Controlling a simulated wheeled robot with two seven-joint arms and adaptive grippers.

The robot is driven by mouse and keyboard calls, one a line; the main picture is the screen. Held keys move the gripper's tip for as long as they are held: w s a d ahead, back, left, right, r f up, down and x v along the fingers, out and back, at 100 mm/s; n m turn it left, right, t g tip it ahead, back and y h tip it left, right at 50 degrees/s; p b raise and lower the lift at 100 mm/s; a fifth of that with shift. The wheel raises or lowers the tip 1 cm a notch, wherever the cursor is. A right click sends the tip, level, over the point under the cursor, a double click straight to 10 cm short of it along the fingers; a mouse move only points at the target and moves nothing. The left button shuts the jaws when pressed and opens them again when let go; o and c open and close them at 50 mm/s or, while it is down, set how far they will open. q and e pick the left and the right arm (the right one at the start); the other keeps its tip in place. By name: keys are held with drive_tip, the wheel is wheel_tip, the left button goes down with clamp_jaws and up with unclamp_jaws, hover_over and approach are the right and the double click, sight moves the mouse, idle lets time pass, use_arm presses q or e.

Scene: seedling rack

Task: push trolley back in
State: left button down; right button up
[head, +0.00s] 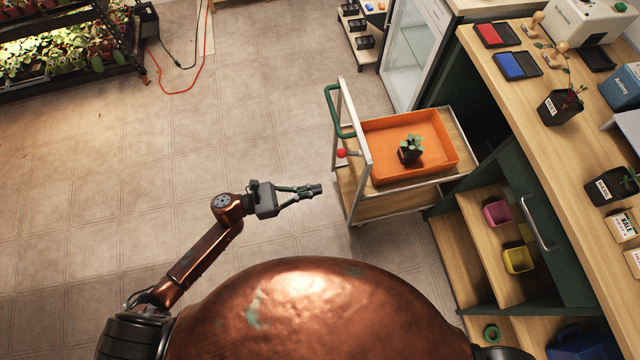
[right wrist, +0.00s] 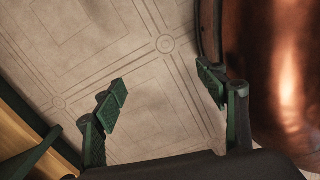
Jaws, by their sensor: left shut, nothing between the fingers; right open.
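The trolley (head: 367,207) stands in the middle right of the head view, partly inside the bay under the wooden counter. It has a white frame, wooden shelves, a green handle (head: 331,108) and a red knob (head: 342,153) on its left end. An orange tray (head: 440,139) on its top holds a small potted seedling (head: 410,150). My left gripper (head: 318,190) is shut and empty, just left of the trolley's near left post, with a small apparent gap. My right gripper (right wrist: 165,95) shows in the right wrist view, open and empty above the tiled floor.
The counter (head: 540,110) bears stamp pads, pots and boxes. Shelves below it hold a pink pot (head: 496,213) and a yellow pot (head: 518,260). A glass-door cabinet (head: 412,45) stands behind the trolley.

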sight(362, 179)
use_arm(q)
drive_tip(key=b+x, duration=0.1)
drive_tip(key=x, duration=1)
drive_tip(key=shift+a+f, duration=0.1)
drive_tip(key=shift+w+d, duration=0.2)
drive_tip(key=shift+d, duration=0.25)
use_arm(e)
drive_tip(key=shift+w+a+r, duration=0.1)
drive_tip(key=shift+w+r, duration=0.2)
drive_tip(key=shift+w, duration=0.35)
drive_tip(key=shift+w+a+r, duration=0.1)
drive_tip(key=shift+w+r, duration=0.2)
drive_tip(key=shift+w, duration=0.35)
